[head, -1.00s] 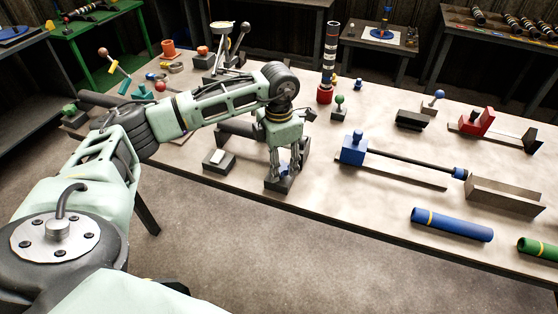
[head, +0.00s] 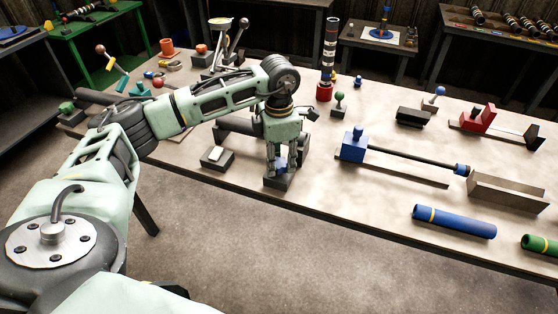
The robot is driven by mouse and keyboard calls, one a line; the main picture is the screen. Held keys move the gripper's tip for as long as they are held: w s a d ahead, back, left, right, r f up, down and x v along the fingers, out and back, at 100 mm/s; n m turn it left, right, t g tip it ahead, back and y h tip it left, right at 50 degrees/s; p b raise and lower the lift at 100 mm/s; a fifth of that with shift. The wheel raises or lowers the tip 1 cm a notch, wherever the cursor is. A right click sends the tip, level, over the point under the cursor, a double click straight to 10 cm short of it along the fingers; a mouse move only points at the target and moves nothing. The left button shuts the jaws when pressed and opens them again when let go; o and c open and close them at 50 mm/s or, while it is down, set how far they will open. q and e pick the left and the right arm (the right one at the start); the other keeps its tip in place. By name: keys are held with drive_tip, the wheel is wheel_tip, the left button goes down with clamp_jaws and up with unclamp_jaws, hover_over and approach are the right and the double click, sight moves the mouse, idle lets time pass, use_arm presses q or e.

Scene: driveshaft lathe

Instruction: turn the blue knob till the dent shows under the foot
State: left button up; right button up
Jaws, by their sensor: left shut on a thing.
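My left gripper (head: 279,168) points down at the front edge of the table and is shut on the blue knob (head: 281,164). Only a bit of the knob shows between the fingers. The knob sits on a dark block (head: 278,183). A dark shaft (head: 236,127) lies behind it, partly hidden by my gripper and arm. I cannot make out the foot or the dent from here. My right gripper is not in view.
A small dark block with a white top (head: 216,157) stands just left of my gripper. A blue block with a long rod (head: 353,146) lies to the right. A blue cylinder (head: 454,221) lies near the front edge. Several small parts crowd the table's back left.

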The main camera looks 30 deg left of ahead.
sight(278, 160)
use_arm(q)
drive_tip(key=shift+w+a+r, duration=0.15)
drive_tip(key=shift+a, duration=0.05)
drive_tip(key=o, duration=0.8)
drive_tip(key=shift+o, duration=1.2)
drive_tip(key=shift+r, duration=0.2)
wheel_tip(278, 160, up, 11)
drive_tip(key=shift+r, duration=0.2)
